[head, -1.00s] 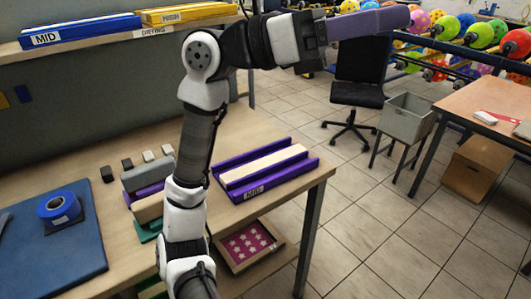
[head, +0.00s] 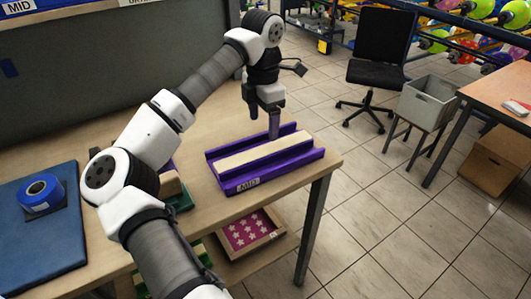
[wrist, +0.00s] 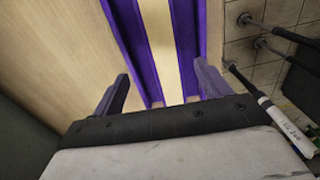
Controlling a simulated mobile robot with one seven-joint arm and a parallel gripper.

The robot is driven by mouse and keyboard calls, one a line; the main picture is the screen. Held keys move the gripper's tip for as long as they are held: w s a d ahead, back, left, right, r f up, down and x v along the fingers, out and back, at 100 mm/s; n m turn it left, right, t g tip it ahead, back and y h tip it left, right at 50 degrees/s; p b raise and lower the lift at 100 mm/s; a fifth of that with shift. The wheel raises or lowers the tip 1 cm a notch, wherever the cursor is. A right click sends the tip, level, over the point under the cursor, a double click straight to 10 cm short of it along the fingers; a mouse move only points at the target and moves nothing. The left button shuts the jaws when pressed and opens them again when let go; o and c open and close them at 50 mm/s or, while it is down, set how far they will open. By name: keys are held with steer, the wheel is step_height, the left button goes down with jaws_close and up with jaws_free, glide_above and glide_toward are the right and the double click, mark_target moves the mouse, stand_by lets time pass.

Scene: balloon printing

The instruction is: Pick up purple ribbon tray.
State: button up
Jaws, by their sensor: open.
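The purple ribbon tray (head: 230,182) lies on the wooden table near its right end, with a cream strip along its middle and a "MID" label on its near end. In the wrist view the tray (wrist: 126,38) runs away from me between the two fingers. My gripper (head: 274,125) points down at the tray's far part. In the wrist view my gripper (wrist: 160,90) is open, one finger to each side of the tray, and empty. Whether the fingers are above or level with the tray's sides I cannot tell.
A blue mat (head: 35,255) with a blue tape roll (head: 38,193) lies at the table's left. A box with a pink star pattern (head: 250,232) sits on the lower shelf. A black chair (head: 378,72) and a grey bin (head: 427,102) stand beyond the table on the tiled floor.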

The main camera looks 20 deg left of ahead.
mark_target(265, 150)
step_height(265, 150, down, 3)
steer(key=shift+r, duration=0.2)
steer(key=shift+s+d+f+p, duration=0.15)
steer(key=shift+f+p, duration=0.4)
steer(key=shift+f, duration=0.75)
steer(key=shift+w+d+f+p, duration=0.15)
steer(key=shift+f+p, duration=0.4)
steer(key=shift+f, duration=0.75)
steer(key=shift+s, duration=0.1)
steer(key=shift+c, duration=0.5)
steer(key=c, duration=1.2)
